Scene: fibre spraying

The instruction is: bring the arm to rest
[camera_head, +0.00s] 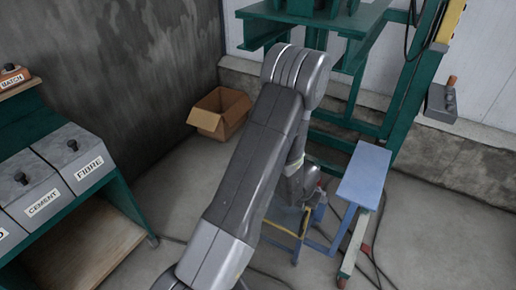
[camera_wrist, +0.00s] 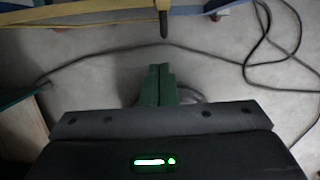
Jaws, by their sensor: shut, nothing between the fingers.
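My arm (camera_head: 255,160) rises from the bottom of the head view to a high bend at top centre, then folds back down on its far side. Its lower end is partly hidden behind the upper link, and I cannot make out the fingers there. In the wrist view my gripper (camera_wrist: 159,72) shows two green fingers pressed together, with nothing between them. It points over bare grey floor and touches nothing that I can see.
A blue platform (camera_head: 365,175) stands right of the arm, by a green frame (camera_head: 402,100). A cardboard box (camera_head: 220,112) lies open by the wall. Bins labelled cement and fibre (camera_head: 75,155) stand at left. Cables (camera_wrist: 265,60) cross the floor.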

